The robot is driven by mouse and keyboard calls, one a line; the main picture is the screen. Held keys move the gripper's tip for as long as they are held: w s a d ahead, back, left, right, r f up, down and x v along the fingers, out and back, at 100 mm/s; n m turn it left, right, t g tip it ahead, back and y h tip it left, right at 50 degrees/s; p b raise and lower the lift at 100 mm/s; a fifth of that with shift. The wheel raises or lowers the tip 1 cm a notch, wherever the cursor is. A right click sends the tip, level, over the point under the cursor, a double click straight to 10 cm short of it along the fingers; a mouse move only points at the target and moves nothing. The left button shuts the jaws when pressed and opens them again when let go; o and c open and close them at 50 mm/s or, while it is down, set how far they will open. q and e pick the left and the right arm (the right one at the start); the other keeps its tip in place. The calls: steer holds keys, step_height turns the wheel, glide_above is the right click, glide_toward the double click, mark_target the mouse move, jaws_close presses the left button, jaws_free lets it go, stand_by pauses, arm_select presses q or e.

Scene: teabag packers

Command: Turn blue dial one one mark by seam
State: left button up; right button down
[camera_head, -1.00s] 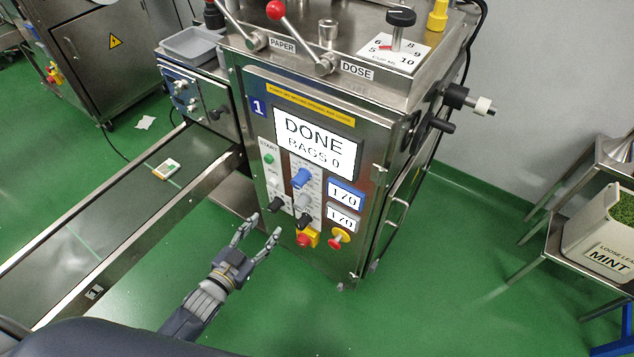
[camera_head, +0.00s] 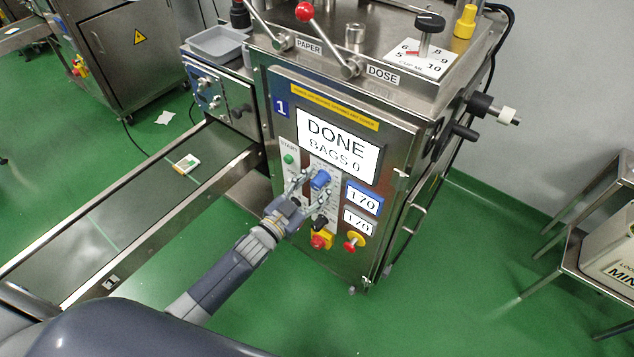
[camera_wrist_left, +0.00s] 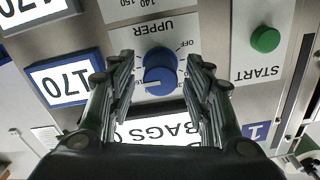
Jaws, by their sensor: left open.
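The blue dial (camera_head: 320,180) is on the front panel of machine 1, below the screen reading DONE, BAGS 0. In the left wrist view the blue dial (camera_wrist_left: 160,72) has a white pointer line and sits under the label UPPER, which appears upside down. My left gripper (camera_head: 312,186) is open, with one finger on each side of the dial. In the wrist view the fingers (camera_wrist_left: 160,80) show gaps to the dial on both sides. A blue-framed display (camera_head: 363,199) reads 170. My right gripper is not in view.
A green START button (camera_head: 289,159) is left of the dial. A conveyor (camera_head: 130,215) runs to the left.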

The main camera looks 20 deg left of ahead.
arm_select(q)
steer(key=shift+w+d, duration=0.15)
steer(key=shift+w, duration=0.25)
steer(key=c, duration=1.1)
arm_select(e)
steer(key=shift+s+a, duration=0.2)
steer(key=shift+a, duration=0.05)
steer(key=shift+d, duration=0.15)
arm_select(q)
steer(key=shift+n, duration=0.3)
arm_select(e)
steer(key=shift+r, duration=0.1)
arm_select(q)
steer(key=shift+n+p, duration=0.4)
steer(key=shift+n, duration=1.9)
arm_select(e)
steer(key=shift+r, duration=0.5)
arm_select(q)
steer(key=shift+n, duration=0.4)
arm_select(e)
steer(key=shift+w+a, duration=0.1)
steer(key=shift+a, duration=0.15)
